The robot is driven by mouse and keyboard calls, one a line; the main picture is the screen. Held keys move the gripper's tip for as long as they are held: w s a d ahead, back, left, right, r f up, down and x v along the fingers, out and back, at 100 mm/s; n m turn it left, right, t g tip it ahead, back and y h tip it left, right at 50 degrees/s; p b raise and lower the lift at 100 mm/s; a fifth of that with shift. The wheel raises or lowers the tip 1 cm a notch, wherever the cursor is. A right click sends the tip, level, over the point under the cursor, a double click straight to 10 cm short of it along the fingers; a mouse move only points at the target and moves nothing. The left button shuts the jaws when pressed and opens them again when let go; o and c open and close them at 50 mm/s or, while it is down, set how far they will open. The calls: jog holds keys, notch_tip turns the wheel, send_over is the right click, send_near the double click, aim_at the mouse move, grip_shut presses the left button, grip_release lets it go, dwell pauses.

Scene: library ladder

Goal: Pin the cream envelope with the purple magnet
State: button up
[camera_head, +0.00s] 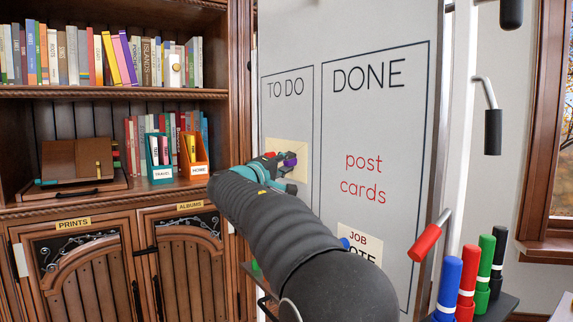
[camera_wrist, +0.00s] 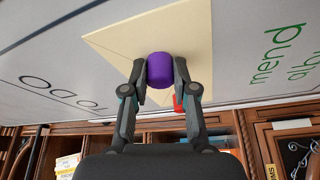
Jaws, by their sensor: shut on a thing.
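The cream envelope (camera_head: 287,145) is against the whiteboard (camera_head: 300,48), under the words TO DO, partly hidden by my arm. It also shows in the wrist view (camera_wrist: 120,42). My gripper (camera_head: 288,165) is in front of it. In the wrist view, the fingertips (camera_wrist: 160,80) are shut on the round purple magnet (camera_wrist: 160,70), which shows in front of the envelope. The purple magnet (camera_head: 290,158) is small in the head view. I cannot tell whether it touches the paper. A small red thing (camera_wrist: 178,104) shows beside one finger.
The DONE box bears red writing, post cards (camera_head: 364,177). Several markers (camera_head: 467,275) and a red-handled bar (camera_head: 425,242) are at right. A bookcase (camera_head: 110,205) is at left.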

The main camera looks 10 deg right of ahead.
jog(key=o, duration=1)
